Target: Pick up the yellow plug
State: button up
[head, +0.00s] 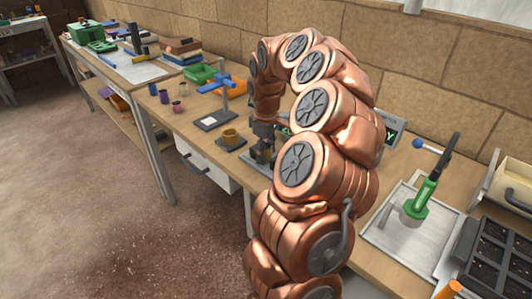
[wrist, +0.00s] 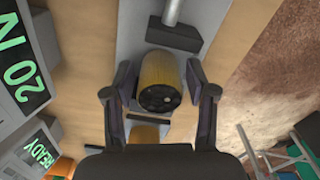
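A yellow cylindrical plug (wrist: 158,72) with a dark, speckled end face is in the middle of the wrist view. My gripper (wrist: 160,85) has one finger on each side of it, with narrow gaps showing, so it looks open around the plug. In the head view my gripper (head: 264,148) is low over the bench, partly hidden by my copper arm. A second yellow piece (wrist: 145,133) shows partly below the plug in the wrist view.
Displays reading "20 N" (wrist: 18,88) and "READY" (wrist: 38,158) stand close on the left in the wrist view. A blue-topped stand (head: 224,95) and small coloured cups (head: 177,106) are farther along the bench. A green-handled tool (head: 423,193) is on a tray at right.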

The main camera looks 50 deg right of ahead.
jog(key=c, duration=0.8)
